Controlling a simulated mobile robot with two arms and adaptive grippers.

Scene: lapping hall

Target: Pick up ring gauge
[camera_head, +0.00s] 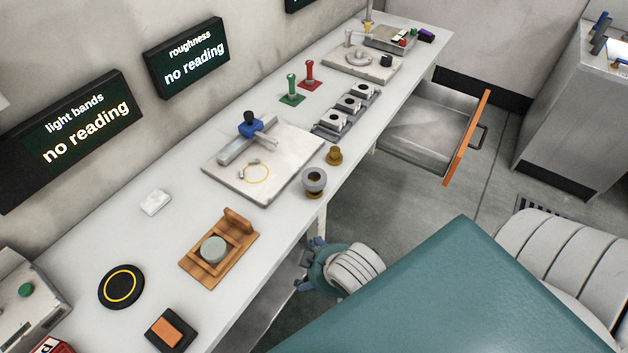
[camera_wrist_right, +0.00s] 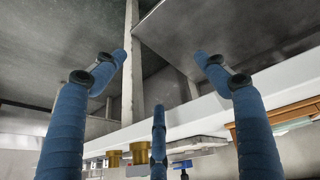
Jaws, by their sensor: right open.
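A thick grey ring with a dark hole, apparently the ring gauge (camera_head: 322,177), sits on a brass stand (camera_head: 310,196) at the bench's front edge in the head view. My right gripper (camera_head: 308,264) is below and in front of it, beside the bench edge, apart from the ring. In the right wrist view, which looks upside down, its blue fingers (camera_wrist_right: 160,72) are spread and empty. Brass pieces (camera_wrist_right: 141,153) show beyond them at the bench edge. My left gripper is in neither view.
A brass piece (camera_head: 334,156) stands close behind the ring. A pale plate (camera_head: 287,181) lies to its left, and a wooden holder (camera_head: 192,267) stands nearer. An open drawer (camera_head: 467,140) juts out at the right. Bare bench top lies between the plate and the holder.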

